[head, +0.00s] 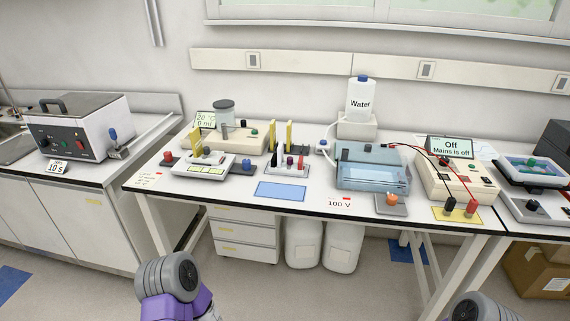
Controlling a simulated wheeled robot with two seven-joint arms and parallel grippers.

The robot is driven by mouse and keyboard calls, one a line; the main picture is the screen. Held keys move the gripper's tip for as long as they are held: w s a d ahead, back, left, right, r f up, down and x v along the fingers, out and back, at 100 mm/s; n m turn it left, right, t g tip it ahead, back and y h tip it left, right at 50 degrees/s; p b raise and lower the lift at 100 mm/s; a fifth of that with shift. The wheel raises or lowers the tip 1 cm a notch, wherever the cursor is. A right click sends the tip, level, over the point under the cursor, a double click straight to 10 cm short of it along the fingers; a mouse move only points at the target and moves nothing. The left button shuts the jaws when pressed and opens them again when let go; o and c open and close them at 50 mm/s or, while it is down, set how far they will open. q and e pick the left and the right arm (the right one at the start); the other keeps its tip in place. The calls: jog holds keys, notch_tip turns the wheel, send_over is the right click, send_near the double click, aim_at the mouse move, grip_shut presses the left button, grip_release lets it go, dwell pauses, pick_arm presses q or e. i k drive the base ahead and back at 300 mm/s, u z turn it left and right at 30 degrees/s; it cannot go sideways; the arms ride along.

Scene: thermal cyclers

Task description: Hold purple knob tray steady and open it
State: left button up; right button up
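A small white tray (288,168) stands on the middle table. A dark purple knob (290,160) shows on it, with a red knob (300,163) just to its right. Two upright yellow posts stand at its back. It is too small to tell whether the tray is open or closed. A purple and grey part of my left arm shows at the bottom left, in front of the table and well short of the tray. A grey part of my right arm shows at the bottom right. Neither gripper is in view.
A blue mat (281,190) lies in front of the tray. A white device with yellow strips (203,165) stands left, a clear blue tank (372,167) right, and a power box (455,175) farther right. The table's front edge is mostly clear.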

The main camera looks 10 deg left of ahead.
aim_at(290, 166)
jog(key=z, duration=0.25)
jog(key=i, duration=1.2)
jog(key=u, duration=0.85)
